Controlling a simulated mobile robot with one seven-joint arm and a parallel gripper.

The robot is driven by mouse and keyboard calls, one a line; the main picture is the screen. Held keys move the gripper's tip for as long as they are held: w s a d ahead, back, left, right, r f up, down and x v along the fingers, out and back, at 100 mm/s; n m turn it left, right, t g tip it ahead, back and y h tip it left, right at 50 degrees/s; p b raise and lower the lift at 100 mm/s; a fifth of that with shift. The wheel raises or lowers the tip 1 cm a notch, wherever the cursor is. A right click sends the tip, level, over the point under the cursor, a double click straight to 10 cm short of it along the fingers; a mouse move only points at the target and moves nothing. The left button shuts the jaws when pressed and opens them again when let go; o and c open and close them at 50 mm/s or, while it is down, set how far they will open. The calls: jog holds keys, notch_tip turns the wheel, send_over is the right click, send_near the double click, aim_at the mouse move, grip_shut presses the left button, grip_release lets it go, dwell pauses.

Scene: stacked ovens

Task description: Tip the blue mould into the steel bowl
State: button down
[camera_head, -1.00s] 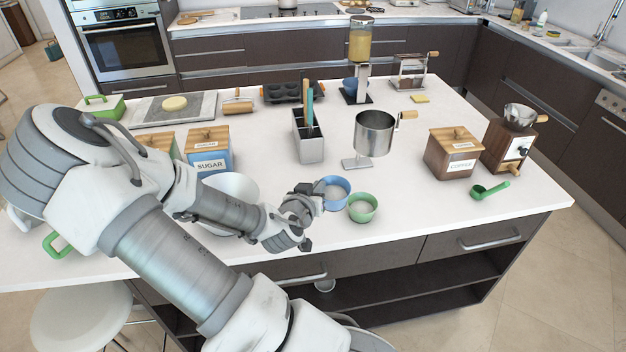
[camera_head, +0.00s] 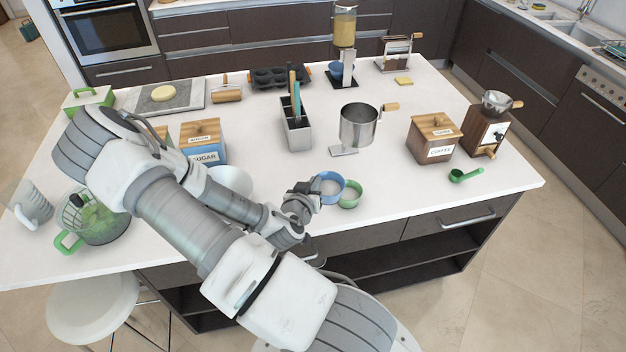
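The blue mould (camera_head: 342,198), with pale contents, is at the counter's front edge in the head view. It overlaps the green mould (camera_head: 352,201) and appears a little raised. My gripper (camera_head: 314,189) is at the left side of the blue mould's rim and looks closed on it; the fingertips are small and partly hidden. A pale, shiny bowl (camera_head: 235,177) stands to the left, largely hidden behind my forearm. It is the only open bowl of that size in view; I cannot tell for sure that it is steel.
A metal sifter (camera_head: 358,127) stands behind the moulds. A utensil holder (camera_head: 296,130) and sugar box (camera_head: 205,146) are further left. The coffee box (camera_head: 433,140), grinder (camera_head: 483,128) and green scoop (camera_head: 465,174) are to the right. Counter between sifter and coffee box is clear.

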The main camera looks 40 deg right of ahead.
jog(key=shift+w, duration=0.1)
jog(key=w+a+r, duration=0.3)
jog(key=w+a, duration=0.8)
jog(key=w, duration=0.2)
jog(key=w+a+r, duration=0.3)
jog(key=w+a, duration=0.9)
jog(key=w, duration=0.1)
notch_tip(320, 180, down, 5)
jog(key=b, duration=0.2)
jog(key=s+d+m+t+y+b, duration=0.2)
jog(key=d+m+t+y+b, duration=0.2)
jog(key=b, duration=1.6)
jog(key=s+d+r+m+t+y+b, duration=0.1)
jog(key=s+d+m+t+y+b, duration=0.2)
jog(key=b, duration=1.8)
jog(key=d+m+t+y, duration=0.1)
jog(key=d+m+y, duration=0.2)
jog(key=y, duration=0.5)
jog(key=shift+s+d+m, duration=0.15)
jog(key=shift+d+m, duration=0.05)
jog(key=shift+m, duration=0.5)
jog(key=shift+r, duration=0.1)
